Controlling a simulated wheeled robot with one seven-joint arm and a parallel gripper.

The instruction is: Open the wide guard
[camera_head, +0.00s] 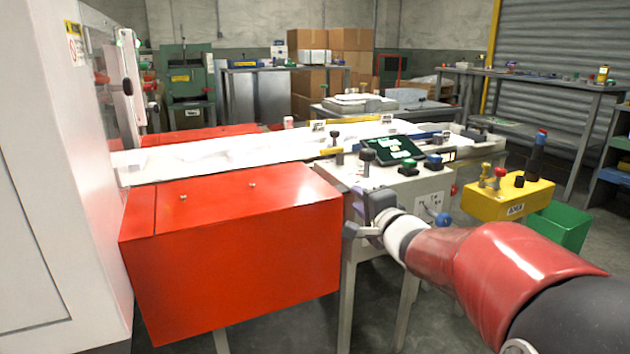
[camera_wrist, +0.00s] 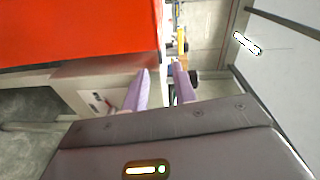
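A wide orange-red box-shaped guard (camera_head: 240,250) covers the near side of the machine in the head view, with two small knobs on its top. It looks shut; the task does not tell it apart by name. Its red face (camera_wrist: 75,30) fills the upper left of the wrist view. My gripper (camera_head: 368,205) is just right of the guard's right end, in front of the control panel post. In the wrist view my gripper (camera_wrist: 162,70) shows two purple fingers with a narrow gap and nothing seen between them. I cannot tell whether it touches anything.
A white machine cabinet (camera_head: 60,180) stands at the left. A second red cover (camera_head: 195,135) lies behind the white bed. A control panel (camera_head: 393,150) with knobs is behind my gripper. A yellow button box (camera_head: 510,195) and green bin (camera_head: 562,225) stand right.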

